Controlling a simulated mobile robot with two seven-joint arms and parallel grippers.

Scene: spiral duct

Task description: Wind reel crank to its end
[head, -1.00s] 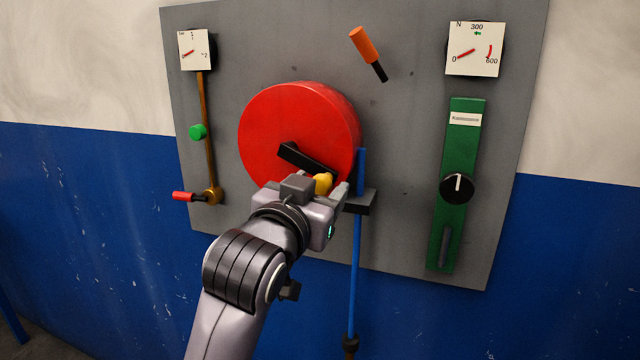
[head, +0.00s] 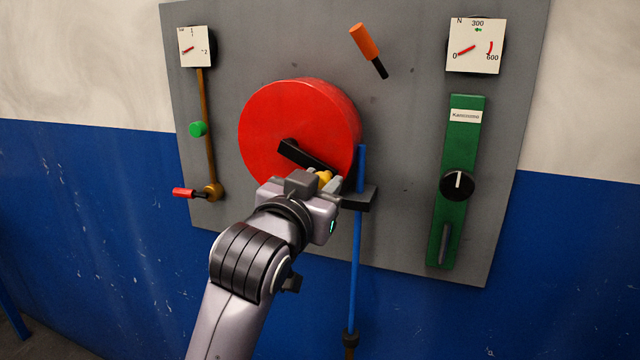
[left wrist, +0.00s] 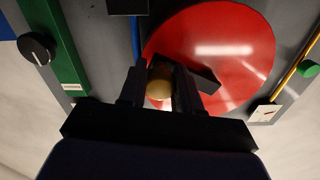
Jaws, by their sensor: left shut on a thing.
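The reel is a round red drum (head: 290,115) on the grey wall panel; it also shows in the left wrist view (left wrist: 225,45). Its black crank arm (head: 304,155) runs from near the drum's middle down to the right. The yellow crank knob (head: 324,177) is at the arm's outer end, partly hidden by my left gripper (head: 328,185). In the left wrist view the knob (left wrist: 159,88) sits between the two dark fingers (left wrist: 160,92), which are shut on it. My right gripper is not in view.
A blue cable (head: 357,270) runs down from the drum's right side past a black bracket (head: 360,198). A green strip (head: 458,140) with a black knob (head: 457,185) is at right. An orange handle (head: 365,42) and two gauges (head: 475,46) are above; a red-handled valve (head: 184,192) is at left.

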